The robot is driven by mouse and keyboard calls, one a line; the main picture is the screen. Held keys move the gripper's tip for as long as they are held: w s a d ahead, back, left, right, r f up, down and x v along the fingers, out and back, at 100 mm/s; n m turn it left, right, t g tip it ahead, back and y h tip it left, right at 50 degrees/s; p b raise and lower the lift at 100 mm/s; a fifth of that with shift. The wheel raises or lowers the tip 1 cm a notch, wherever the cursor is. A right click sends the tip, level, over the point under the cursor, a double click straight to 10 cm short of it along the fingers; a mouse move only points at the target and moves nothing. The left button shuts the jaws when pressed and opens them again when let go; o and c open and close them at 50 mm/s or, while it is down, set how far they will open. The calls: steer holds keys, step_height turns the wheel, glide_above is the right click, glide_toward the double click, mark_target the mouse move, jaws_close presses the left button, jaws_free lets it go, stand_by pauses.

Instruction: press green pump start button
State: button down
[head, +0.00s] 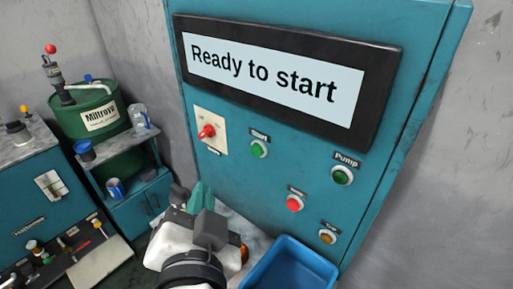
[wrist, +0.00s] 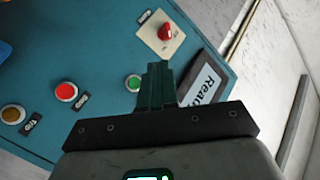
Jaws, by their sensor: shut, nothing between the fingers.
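The green button labelled Pump (head: 341,175) is on the right side of the teal control panel (head: 228,88), below the display. A brighter green button labelled Start (head: 259,149) is to its left; it also shows in the wrist view (wrist: 133,82), just left of my fingers. My gripper (head: 203,188) has teal fingers and is shut and empty. In the head view it is below and left of both green buttons. In the wrist view its fingers (wrist: 158,68) point towards the panel. The Pump button does not show in the wrist view.
The display (head: 275,80) reads "Ready to start". A red switch (head: 207,131), a red button (head: 295,203) and an orange button (head: 327,237) share the panel. A blue bin (head: 290,268) stands below. A green drum (head: 88,112) and benches are at the left.

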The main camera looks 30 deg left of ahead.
steer(key=shift+w, duration=0.1)
steer(key=w+p, duration=0.2)
steer(key=w, duration=0.6)
steer(key=shift+w+d+p, duration=0.3)
steer(key=shift+w+d, duration=0.05)
stand_by(2.1)
steer(key=shift+w, duration=0.4)
steer(key=shift+w, duration=0.35)
stand_by(0.6)
steer(key=shift+s, duration=0.75)
steer(key=shift+s+a+b, duration=0.15)
steer(key=shift+s+b, duration=0.55)
steer(key=shift+s, duration=1.85)
